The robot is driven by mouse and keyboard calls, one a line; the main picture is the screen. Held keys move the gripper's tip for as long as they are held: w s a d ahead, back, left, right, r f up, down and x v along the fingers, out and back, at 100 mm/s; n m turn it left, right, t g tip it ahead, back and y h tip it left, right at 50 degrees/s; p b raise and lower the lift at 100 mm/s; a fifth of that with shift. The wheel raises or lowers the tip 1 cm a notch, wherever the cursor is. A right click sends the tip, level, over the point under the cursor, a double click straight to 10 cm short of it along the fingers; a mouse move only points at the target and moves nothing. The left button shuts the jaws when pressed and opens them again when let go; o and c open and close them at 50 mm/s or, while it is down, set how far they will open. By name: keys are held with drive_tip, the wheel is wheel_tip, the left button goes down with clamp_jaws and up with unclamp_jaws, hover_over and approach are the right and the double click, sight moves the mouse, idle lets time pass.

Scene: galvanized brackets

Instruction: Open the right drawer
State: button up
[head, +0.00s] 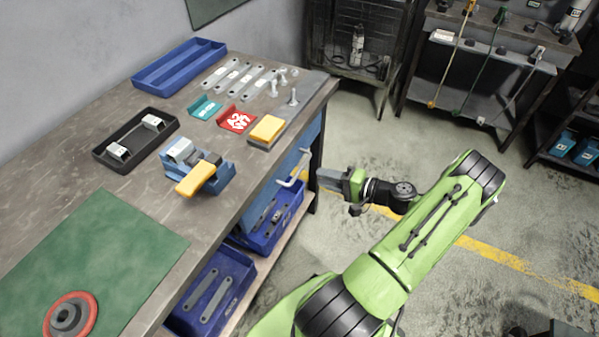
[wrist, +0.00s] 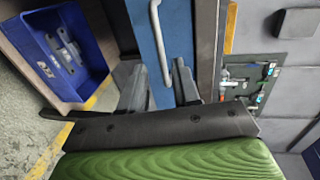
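The right drawer (head: 284,179) has a blue front under the workbench's right end, with a pale bar handle (head: 293,171). The drawer looks shut. In the wrist view, the blue front (wrist: 178,45) and the bar handle (wrist: 157,42) lie ahead of the fingers. My gripper (head: 322,178) is just right of the handle in the head view, with a small gap between them. In the wrist view, my gripper (wrist: 160,88) has its two fingers apart, with the handle's lower end showing between them in the picture. Nothing is held.
Blue bins (head: 213,296) with flat brackets sit on the shelf below. The workbench top (head: 120,210) carries a black tray (head: 108,158), a blue tray (head: 160,80), a yellow-topped block and a red bracket (head: 237,120).

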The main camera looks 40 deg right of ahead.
sight(299, 171)
drive_tip(key=b+x, duration=0.1)
drive_tip(key=x, duration=0.8)
clamp_jaws()
